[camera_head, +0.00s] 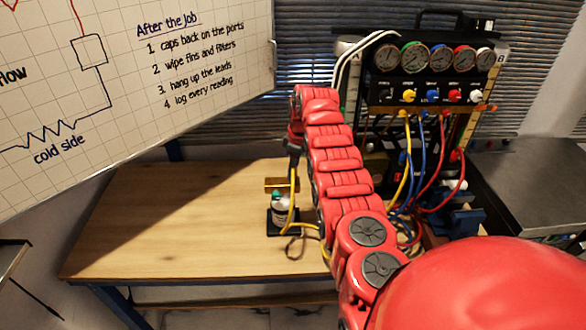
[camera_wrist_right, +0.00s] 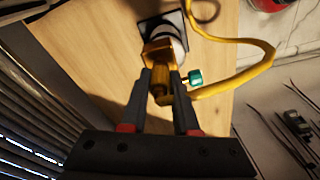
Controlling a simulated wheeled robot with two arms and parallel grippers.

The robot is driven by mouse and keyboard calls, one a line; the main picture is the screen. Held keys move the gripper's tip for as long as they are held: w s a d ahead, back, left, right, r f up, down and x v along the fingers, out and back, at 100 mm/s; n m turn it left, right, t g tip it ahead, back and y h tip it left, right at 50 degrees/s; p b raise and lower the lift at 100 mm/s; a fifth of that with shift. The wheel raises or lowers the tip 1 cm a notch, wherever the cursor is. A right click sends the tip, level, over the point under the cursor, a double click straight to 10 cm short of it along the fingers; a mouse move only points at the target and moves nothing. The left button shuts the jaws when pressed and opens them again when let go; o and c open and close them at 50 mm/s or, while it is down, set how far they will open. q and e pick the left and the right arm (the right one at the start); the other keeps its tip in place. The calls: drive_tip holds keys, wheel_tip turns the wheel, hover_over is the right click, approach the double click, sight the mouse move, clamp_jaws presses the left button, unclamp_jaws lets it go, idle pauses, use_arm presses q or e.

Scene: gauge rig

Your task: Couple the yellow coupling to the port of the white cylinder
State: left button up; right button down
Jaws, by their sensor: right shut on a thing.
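The white cylinder (camera_head: 281,212) stands in a black base (camera_head: 273,226) on the wooden bench, with a green part at its top. In the right wrist view the white cylinder (camera_wrist_right: 178,48) shows just beyond my fingertips, partly hidden by a yellow-brass piece. My right gripper (camera_wrist_right: 162,78) is shut on the yellow coupling (camera_wrist_right: 160,88), from which the yellow hose (camera_wrist_right: 238,75) loops away. In the head view my right gripper (camera_head: 294,152) is above the cylinder. The coupling looks close to the port; I cannot tell whether they touch. My left gripper is out of view.
A green knob (camera_wrist_right: 194,77) sits beside my right fingers. The gauge rig (camera_head: 432,75) with several gauges and coloured hoses stands at the right, partly behind my arm. A whiteboard (camera_head: 200,75) hangs at the left. The bench's left part (camera_head: 170,220) is clear.

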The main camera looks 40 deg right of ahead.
drive_tip(key=shift+f+b, duration=0.45)
drive_tip(key=shift+f, duration=0.05)
idle(1.0)
idle(0.5)
drive_tip(key=shift+c, duration=1.3)
unclamp_jaws()
drive_tip(key=shift+r, duration=0.1)
drive_tip(key=shift+r, duration=0.1)
drive_tip(key=shift+r+b, duration=0.3)
drive_tip(key=shift+b, duration=0.15)
drive_tip(key=r, duration=0.1)
drive_tip(key=r+b, duration=0.1)
drive_tip(key=r, duration=0.2)
drive_tip(key=shift+s+d+r+b, duration=0.2)
drive_tip(key=shift+s+d+b, duration=0.05)
drive_tip(key=shift+s+b, duration=0.1)
wheel_tip(320, 180, up, 12)
drive_tip(key=s+d+p, duration=0.1)
drive_tip(key=p, duration=0.5)
drive_tip(key=shift+s+p, duration=0.2)
drive_tip(key=shift+p, duration=0.2)
